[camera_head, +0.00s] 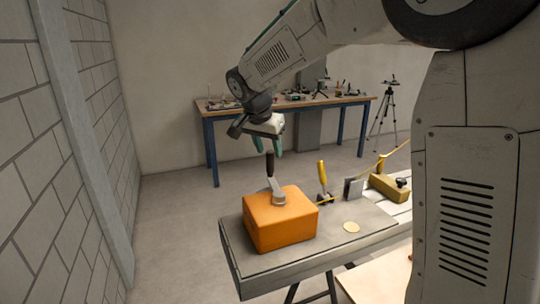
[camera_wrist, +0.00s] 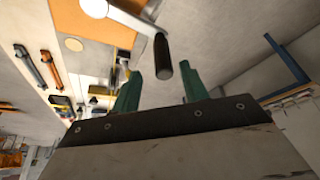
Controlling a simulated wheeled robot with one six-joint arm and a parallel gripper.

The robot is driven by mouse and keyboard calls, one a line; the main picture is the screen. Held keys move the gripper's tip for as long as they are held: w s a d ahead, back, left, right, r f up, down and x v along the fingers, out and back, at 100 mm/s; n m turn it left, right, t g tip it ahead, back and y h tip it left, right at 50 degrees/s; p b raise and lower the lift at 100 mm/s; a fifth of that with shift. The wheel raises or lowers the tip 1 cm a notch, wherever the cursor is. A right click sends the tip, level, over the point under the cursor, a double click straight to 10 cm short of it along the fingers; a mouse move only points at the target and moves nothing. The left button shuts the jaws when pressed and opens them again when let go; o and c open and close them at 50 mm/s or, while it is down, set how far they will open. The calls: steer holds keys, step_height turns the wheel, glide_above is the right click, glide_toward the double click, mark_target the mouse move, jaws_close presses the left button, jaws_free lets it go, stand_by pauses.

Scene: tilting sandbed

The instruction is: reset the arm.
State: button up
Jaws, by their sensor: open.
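My arm reaches from the upper right in the head view. My gripper (camera_head: 267,145) has green fingers that point down, spread apart, with nothing between them. It hangs just above a dark upright handle (camera_head: 270,164) on a grey crank (camera_head: 276,185). The crank sits on top of an orange box (camera_head: 280,222). In the wrist view the gripper's fingers (camera_wrist: 160,90) stand apart, and the dark handle (camera_wrist: 162,57) shows between and beyond them. The handle looks clear of both fingers.
The orange box rests on a grey table (camera_head: 345,235). A workbench (camera_head: 290,103) and a tripod (camera_head: 386,105) stand behind. A block wall (camera_head: 50,150) is at left.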

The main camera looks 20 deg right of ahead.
stand_by(0.4)
steer(key=s+d+r+n+t+y, duration=0.1)
steer(key=s+r+n, duration=0.2)
steer(key=s, duration=0.7)
steer(key=s+r+n+t+y, duration=0.1)
steer(key=s+r+n, duration=0.15)
steer(key=s, duration=0.75)
steer(key=s+f+n+g, duration=0.1)
steer(key=s+f+n, duration=0.1)
steer(key=s, duration=0.7)
steer(key=s+f+n+g+y, duration=0.1)
steer(key=s+f+n+g, duration=0.1)
steer(key=s+f, duration=0.3)
steer(key=s+n, duration=0.1)
steer(key=s, duration=0.2)
steer(key=shift+s+a+y, duration=0.3)
steer(key=shift+s+a, duration=0.05)
steer(key=shift+s, duration=0.05)
steer(key=shift+f, duration=0.1)
